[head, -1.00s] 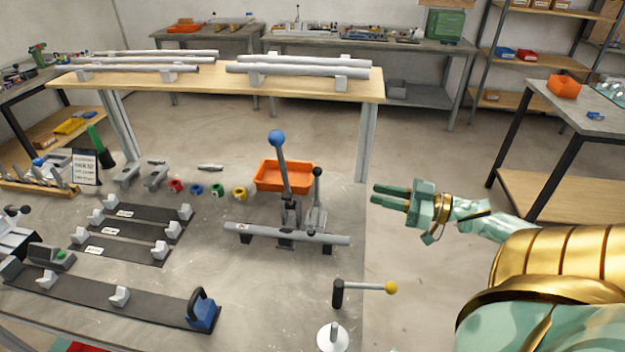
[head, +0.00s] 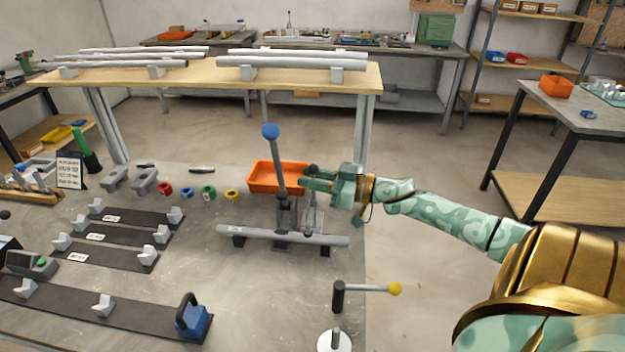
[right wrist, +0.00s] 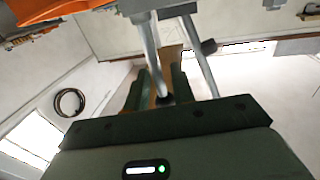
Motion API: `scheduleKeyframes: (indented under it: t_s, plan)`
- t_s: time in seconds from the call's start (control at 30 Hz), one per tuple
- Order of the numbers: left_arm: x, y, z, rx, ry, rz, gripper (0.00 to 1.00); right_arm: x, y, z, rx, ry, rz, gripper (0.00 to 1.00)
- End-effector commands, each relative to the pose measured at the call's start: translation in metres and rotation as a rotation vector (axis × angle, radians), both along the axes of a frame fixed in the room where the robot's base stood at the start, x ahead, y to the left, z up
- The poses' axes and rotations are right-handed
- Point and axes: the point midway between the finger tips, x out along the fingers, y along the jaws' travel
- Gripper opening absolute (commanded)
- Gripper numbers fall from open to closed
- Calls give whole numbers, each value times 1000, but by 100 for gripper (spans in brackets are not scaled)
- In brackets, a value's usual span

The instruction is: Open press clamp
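The press clamp (head: 283,215) stands on the table with a grey tube (head: 325,239) lying across its front. A tall lever with a blue ball (head: 270,131) rises from it, tilted slightly left. Beside it is a shorter lever with a black knob (head: 313,168). My right gripper (head: 304,181) is at the height of that knob, its fingers pointing left and partly overlapping the short lever. In the right wrist view a grey rod with a dark end (right wrist: 165,98) shows between the parted fingers; I cannot tell whether they touch it. My left gripper is out of view.
An orange tray (head: 262,178) is just behind the clamp. A yellow-knobbed handle (head: 394,289) stands in front, near the right edge of the table. Several coloured rings and dark fixture plates (head: 95,310) lie to the left. Floor is clear right of the table.

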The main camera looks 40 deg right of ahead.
Motion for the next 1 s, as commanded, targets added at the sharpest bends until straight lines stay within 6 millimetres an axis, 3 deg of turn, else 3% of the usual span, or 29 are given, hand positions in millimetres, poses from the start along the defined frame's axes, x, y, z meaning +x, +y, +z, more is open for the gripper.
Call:
scheduleKeyframes:
  t_s: [0.17, 0.23, 0.27, 0.63, 1.0]
  plan:
    - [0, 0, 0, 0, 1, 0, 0, 0, 0, 0, 0, 0, 0, 22]
    - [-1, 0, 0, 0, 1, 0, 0, 0, 0, 0, 0, 0, 0, 2]
    - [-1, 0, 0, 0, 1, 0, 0, 0, 0, 0, 0, 0, 0, 0]
    - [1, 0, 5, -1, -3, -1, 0, 1, -2, 2, 23, 17, 0, 0]
    - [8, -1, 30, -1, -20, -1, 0, 13, -18, 3, 200, 159, -1, 0]
